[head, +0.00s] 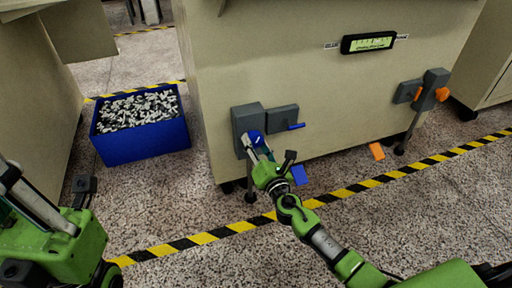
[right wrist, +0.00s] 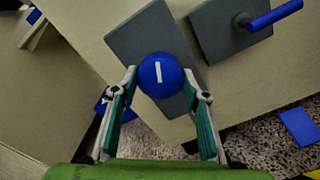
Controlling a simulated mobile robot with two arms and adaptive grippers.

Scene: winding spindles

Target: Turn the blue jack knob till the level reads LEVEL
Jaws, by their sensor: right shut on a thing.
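The blue jack knob (head: 256,138) sits on a grey housing (head: 241,120) low on the left of the beige cabinet front. In the right wrist view the round knob (right wrist: 160,72) shows a white mark, nearly upright in the picture. My right gripper (head: 258,148) is shut on the blue knob, one finger on each side. The level (head: 368,43) is a black-framed display with a lit greenish screen, higher on the cabinet; its reading is too small to make out. My left gripper (head: 84,187) is partly in view at the left, away from the knob; its jaw state is unclear.
A grey block with a blue lever (head: 296,127) is right of the knob. An orange knob (head: 441,94) and an orange lever (head: 417,93) sit further right. Blue (head: 299,175) and orange (head: 377,151) pieces are near the floor. A blue bin (head: 143,148) stands left.

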